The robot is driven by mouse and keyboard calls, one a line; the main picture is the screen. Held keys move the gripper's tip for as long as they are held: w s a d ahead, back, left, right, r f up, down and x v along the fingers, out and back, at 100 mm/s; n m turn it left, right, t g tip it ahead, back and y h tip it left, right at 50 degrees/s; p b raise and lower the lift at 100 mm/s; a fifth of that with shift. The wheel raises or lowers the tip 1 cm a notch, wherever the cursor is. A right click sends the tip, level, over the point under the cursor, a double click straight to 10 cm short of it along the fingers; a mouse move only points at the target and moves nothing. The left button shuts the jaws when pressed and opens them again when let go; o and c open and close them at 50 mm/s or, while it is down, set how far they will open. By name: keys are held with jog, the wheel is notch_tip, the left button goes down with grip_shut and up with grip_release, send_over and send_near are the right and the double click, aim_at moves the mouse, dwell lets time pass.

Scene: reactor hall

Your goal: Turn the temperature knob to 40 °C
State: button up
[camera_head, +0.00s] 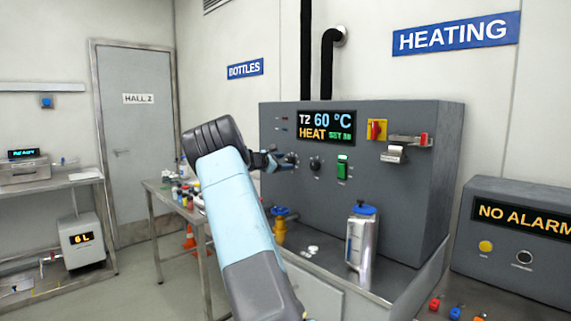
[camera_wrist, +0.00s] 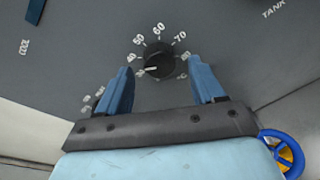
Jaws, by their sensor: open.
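The temperature knob (camera_wrist: 159,59) is black and round, on the grey panel, with a printed scale around it on which 40, 50, 60 and 70 are readable. Its white mark points left and slightly down, below the 40. My gripper (camera_wrist: 161,67) is open, its two blue fingers on either side of the knob in the wrist view; whether they touch it I cannot tell. In the head view my gripper (camera_head: 278,161) is at the panel's left part, partly behind my arm. The display (camera_head: 326,127) reads T2 60 °C, HEAT, and a small green SET that looks like 30.
A second black knob (camera_head: 316,163) and a green switch (camera_head: 342,167) are to the right. A red-and-yellow switch (camera_head: 377,130) is higher up. A metal canister with a blue lid (camera_head: 362,240) and a yellow valve with a blue handle (camera_head: 281,222) stand below the panel.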

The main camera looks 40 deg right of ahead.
jog(key=a+r, duration=0.1)
jog(key=a, duration=1.1)
jog(key=shift+s+r, duration=0.15)
jog(key=shift+s, duration=0.25)
jog(key=d+n, duration=0.2)
jog(key=d, duration=0.2)
jog(key=d+f+n+h, duration=0.1)
jog(key=d+n, duration=0.1)
jog(key=d, duration=0.3)
jog(key=w+d+f+n, duration=0.1)
jog(key=d+n, duration=0.1)
jog(key=d, duration=0.3)
jog(key=shift+f+n, duration=0.15)
jog(key=shift+n, duration=0.25)
jog(key=shift+c, duration=0.4)
